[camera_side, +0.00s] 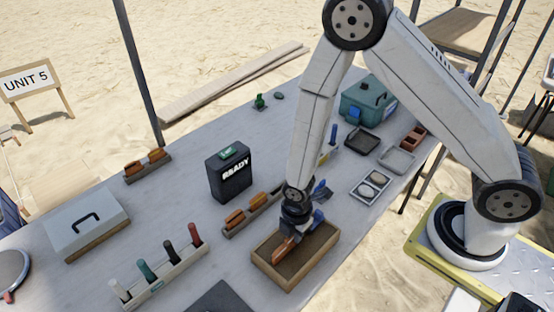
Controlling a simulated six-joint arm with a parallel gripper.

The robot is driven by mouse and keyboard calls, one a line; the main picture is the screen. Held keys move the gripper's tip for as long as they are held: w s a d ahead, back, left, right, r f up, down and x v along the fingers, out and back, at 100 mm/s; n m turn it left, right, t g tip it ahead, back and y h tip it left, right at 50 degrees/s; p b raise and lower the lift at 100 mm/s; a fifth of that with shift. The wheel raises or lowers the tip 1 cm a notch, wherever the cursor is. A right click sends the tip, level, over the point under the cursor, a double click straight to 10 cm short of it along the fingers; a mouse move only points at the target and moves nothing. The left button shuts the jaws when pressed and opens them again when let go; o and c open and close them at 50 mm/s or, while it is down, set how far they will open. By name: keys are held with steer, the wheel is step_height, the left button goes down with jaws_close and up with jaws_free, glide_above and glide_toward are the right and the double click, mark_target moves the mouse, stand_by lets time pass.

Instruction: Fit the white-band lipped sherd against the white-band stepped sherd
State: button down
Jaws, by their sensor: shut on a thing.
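My gripper (296,232) points down over a shallow wooden tray (268,272) at the front middle of the table. It is shut on a terracotta sherd (284,251), which is at the tray's left part. I cannot tell whether the sherd touches the tray floor. Any white band, lip or step on it is too small to make out. Two more terracotta sherds, a left one (235,218) and a right one (258,200), sit in a low rack just behind the tray. Another pair (134,168) sits in a rack farther back left. I cannot tell which sherd is lipped or stepped.
A black READY box (229,176) stands behind the near rack. A rack of colored-handled tools (160,283) is at front left, with a grey lidded case (86,222) behind it. Small trays (370,185) and a teal box (368,100) are at right.

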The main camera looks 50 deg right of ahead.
steer(key=shift+f, duration=0.65)
steer(key=c, duration=0.6)
jaws_free()
steer(key=shift+r, duration=0.15)
steer(key=shift+r, duration=3.8)
